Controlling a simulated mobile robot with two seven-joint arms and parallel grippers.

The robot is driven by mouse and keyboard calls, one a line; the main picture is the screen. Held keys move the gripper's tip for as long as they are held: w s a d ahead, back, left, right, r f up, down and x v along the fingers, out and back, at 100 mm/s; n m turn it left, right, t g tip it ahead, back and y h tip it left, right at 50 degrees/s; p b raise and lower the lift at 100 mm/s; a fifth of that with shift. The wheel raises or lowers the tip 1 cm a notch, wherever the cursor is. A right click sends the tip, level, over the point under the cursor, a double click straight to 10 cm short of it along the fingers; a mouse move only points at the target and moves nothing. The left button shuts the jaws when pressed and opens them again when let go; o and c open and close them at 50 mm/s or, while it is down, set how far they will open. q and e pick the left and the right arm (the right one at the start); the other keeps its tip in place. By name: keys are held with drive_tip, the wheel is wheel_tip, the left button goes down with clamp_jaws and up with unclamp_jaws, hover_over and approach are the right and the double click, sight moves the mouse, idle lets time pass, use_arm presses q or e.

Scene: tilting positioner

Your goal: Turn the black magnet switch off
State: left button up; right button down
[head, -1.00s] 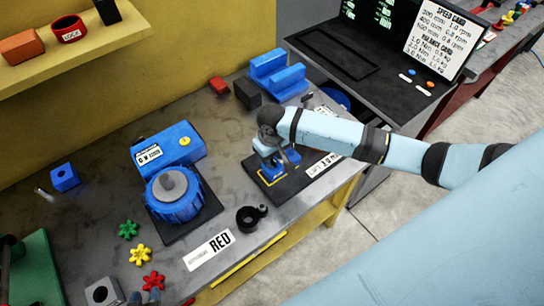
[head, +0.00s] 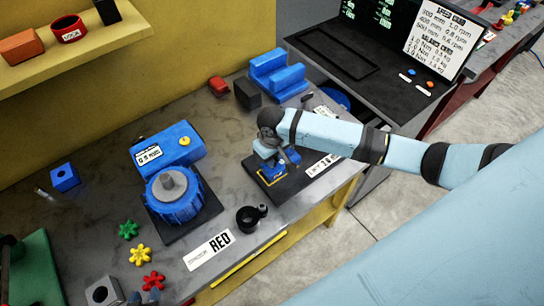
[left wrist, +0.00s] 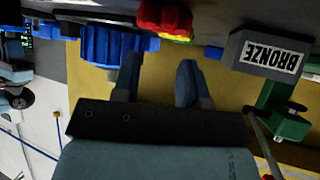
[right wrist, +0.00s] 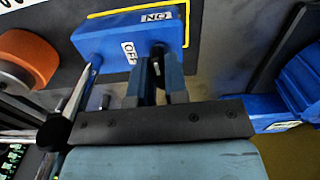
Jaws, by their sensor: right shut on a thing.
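The magnet switch is a blue block (right wrist: 95,38) with ON and OFF labels, close up in the right wrist view. In the head view it shows as a small blue block (head: 270,172) on a black plate, largely under my right gripper (head: 277,158). The right gripper's fingers (right wrist: 160,82) are shut on the dark switch lever (right wrist: 158,58), which stands beside the OFF label. The fingers hide much of the lever, so its exact position is unclear. My left gripper (left wrist: 157,80) is open and empty in the left wrist view; its tips show at the head view's bottom edge.
A blue positioner with a round ribbed table (head: 174,197) stands left of the switch. Blue V-blocks (head: 278,76) and a black block (head: 247,93) lie behind. A black ring clamp (head: 250,217) and coloured knobs (head: 139,255) lie near the front edge. A BRONZE block (left wrist: 268,54) is near the left gripper.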

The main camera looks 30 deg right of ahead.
drive_tip(key=n, duration=0.3)
drive_tip(key=shift+n, duration=0.3)
drive_tip(key=n, duration=0.4)
drive_tip(key=shift+n, duration=0.3)
drive_tip(key=n, duration=0.3)
drive_tip(key=shift+n, duration=2.2)
drive_tip(key=c, duration=1.1)
unclamp_jaws()
drive_tip(key=shift+c, duration=0.2)
